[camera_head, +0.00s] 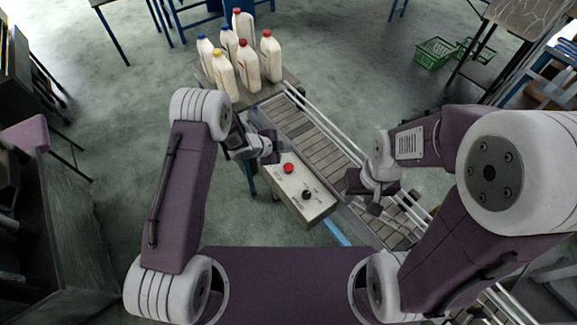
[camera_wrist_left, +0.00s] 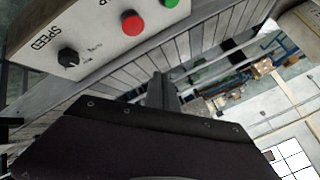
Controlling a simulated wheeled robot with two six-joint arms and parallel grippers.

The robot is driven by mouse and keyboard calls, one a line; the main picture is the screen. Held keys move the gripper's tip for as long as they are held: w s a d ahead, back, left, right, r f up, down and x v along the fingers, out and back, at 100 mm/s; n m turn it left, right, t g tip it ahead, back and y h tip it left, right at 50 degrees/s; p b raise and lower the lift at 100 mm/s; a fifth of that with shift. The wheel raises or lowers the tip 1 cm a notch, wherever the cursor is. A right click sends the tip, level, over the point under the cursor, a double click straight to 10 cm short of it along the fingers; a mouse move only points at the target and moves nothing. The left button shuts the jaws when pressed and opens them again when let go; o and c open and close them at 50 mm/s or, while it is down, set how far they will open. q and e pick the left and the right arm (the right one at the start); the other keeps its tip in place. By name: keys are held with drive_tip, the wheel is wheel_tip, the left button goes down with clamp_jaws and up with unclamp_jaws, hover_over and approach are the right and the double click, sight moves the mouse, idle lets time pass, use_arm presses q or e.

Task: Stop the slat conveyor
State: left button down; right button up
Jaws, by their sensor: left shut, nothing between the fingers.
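The slat conveyor (camera_head: 312,142) runs diagonally from the bottles down to the lower right, partly behind my right arm. A pale control box (camera_head: 318,207) is at its left side. On the box are a red button (camera_head: 288,168) and a black knob (camera_head: 306,195). The left wrist view shows the red button (camera_wrist_left: 132,22), part of a green button (camera_wrist_left: 170,3) and the knob (camera_wrist_left: 68,57) marked SPEED. My left gripper (camera_head: 272,157) is shut and empty, beside the far end of the box, close to the red button. My right gripper (camera_head: 374,208) hangs over the conveyor; its fingers are unclear.
Several white bottles (camera_head: 247,66) with red, blue and yellow caps stand on a surface at the conveyor's far end. Metal rails (camera_head: 325,122) run along the conveyor's right side. Green baskets (camera_head: 435,53) lie on the floor at the upper right. Open floor lies left of the box.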

use_arm(q)
drive_tip(key=f, duration=0.1)
drive_tip(key=b, duration=0.6)
hover_over(287, 168)
drive_tip(key=f, duration=0.6)
drive_tip(key=shift+w+a+f, duration=0.1)
drive_tip(key=shift+w+f, duration=0.1)
drive_tip(key=shift+f, duration=0.3)
drive_tip(key=shift+s, duration=0.1)
idle(0.6)
drive_tip(key=shift+f+b, duration=0.4)
drive_tip(key=shift+b, duration=0.1)
